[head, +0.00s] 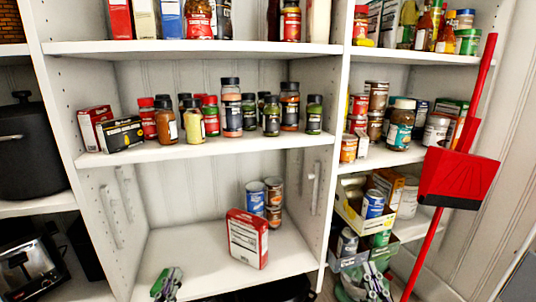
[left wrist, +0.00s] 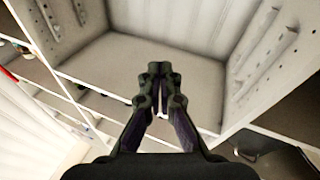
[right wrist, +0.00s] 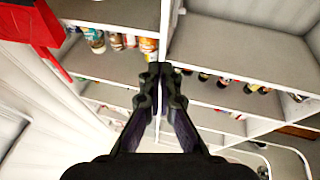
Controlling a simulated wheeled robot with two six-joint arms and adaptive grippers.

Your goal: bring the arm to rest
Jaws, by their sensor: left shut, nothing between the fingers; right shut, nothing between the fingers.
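My left gripper (head: 167,284) is low in the head view, in front of the bottom shelf near its left side. In the left wrist view its fingers (left wrist: 159,72) are together with nothing between them. My right gripper (head: 375,282) is at the bottom right of the head view, in front of the lower right shelves. In the right wrist view its fingers (right wrist: 160,72) are together and empty. Both grippers are apart from the goods on the shelves, as far as the views show.
A red and white box (head: 247,238) stands on the bottom shelf, with several cans (head: 256,197) behind it. Spice jars (head: 232,108) line the middle shelf. A red dustpan (head: 458,178) with a long handle stands at the right. A black pot (head: 28,150) and toaster (head: 30,270) are at the left.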

